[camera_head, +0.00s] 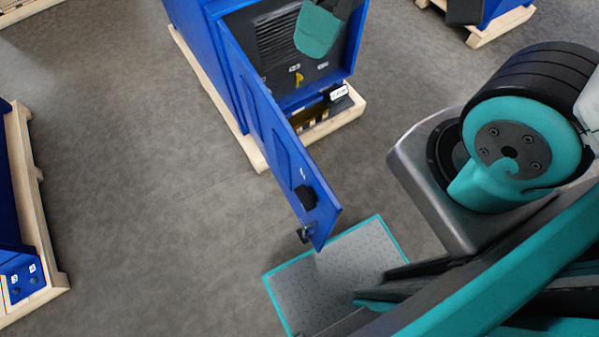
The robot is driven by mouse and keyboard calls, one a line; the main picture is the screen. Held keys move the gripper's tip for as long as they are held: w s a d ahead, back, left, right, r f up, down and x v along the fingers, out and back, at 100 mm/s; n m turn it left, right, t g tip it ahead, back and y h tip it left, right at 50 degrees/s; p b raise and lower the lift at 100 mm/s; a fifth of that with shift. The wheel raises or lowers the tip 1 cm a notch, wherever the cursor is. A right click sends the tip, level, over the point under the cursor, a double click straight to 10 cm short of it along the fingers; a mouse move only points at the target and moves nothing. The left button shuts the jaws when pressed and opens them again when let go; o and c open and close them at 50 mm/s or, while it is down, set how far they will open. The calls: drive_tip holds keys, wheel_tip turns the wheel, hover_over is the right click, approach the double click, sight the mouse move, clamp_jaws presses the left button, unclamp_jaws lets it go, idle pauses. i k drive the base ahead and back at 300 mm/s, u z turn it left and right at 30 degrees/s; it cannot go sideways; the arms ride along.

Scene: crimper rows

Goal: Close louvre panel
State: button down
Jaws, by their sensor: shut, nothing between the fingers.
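A blue hinged panel (272,135) stands wide open on a blue cabinet (212,60) at the top centre. It swings out towards the bottom of the picture. A black handle (306,197) and a small dark latch (303,235) sit near its free end. Dark louvre slats (278,38) show inside the open cabinet. A teal and dark part of my arm hangs in front of the opening and hides some of it. I see no gripper fingers in this view.
The cabinet stands on a wooden pallet (345,113). My teal-edged base platform lies just below the panel's free end. Another blue unit on a pallet (38,205) is at the left edge. Grey floor (140,180) is clear between them.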

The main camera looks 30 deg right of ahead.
sight(291, 165)
drive_tip(key=z, duration=0.2)
drive_tip(key=k, duration=0.85)
drive_tip(key=u, duration=1.45)
